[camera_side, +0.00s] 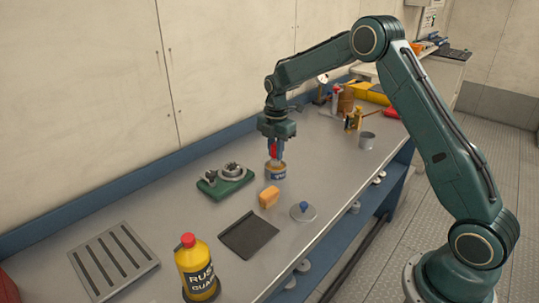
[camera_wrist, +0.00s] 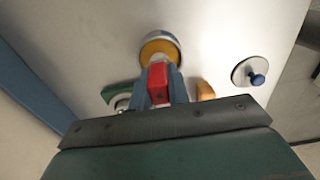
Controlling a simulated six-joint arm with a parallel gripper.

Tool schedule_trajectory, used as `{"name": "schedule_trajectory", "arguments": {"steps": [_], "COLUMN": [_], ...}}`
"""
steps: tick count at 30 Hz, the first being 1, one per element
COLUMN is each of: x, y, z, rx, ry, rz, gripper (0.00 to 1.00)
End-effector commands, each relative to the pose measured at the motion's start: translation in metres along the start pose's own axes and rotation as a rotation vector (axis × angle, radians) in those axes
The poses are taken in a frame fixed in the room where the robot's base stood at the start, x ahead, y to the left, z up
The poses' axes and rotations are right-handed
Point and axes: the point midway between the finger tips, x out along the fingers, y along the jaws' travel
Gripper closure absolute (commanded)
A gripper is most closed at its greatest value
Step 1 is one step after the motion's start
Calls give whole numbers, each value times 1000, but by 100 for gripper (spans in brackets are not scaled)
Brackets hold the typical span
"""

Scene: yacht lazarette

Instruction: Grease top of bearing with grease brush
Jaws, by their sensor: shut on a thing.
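My gripper (camera_side: 274,148) is shut on the red handle of the grease brush (camera_wrist: 158,82), which points down. The brush's lower end is over or in the open tin of amber grease (camera_side: 275,170); how deep it sits I cannot tell. In the wrist view the tin (camera_wrist: 160,46) lies straight beyond the brush. The bearing (camera_side: 231,170) appears to be one of the grey metal parts on the green block (camera_side: 226,187), left of the tin. In the wrist view the block (camera_wrist: 118,92) is mostly hidden behind my gripper.
A lid with a blue knob (camera_side: 303,211) and an orange sponge-like block (camera_side: 268,197) lie in front of the tin. A dark tray (camera_side: 248,236), yellow bottle (camera_side: 198,268) and slotted plate (camera_side: 114,262) are nearer. A grey cup (camera_side: 366,140) stands right.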

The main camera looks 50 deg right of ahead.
Motion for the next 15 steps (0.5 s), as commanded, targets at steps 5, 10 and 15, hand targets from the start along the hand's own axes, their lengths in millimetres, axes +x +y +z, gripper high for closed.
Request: {"name": "schedule_trajectory", "arguments": {"steps": [5, 10, 15], "x": [2, 3, 5], "y": [0, 0, 0], "z": [0, 0, 0], "rx": [0, 0, 0], "ry": [0, 0, 0], "rz": [-1, -1, -1], "gripper": [100, 100, 100]}}
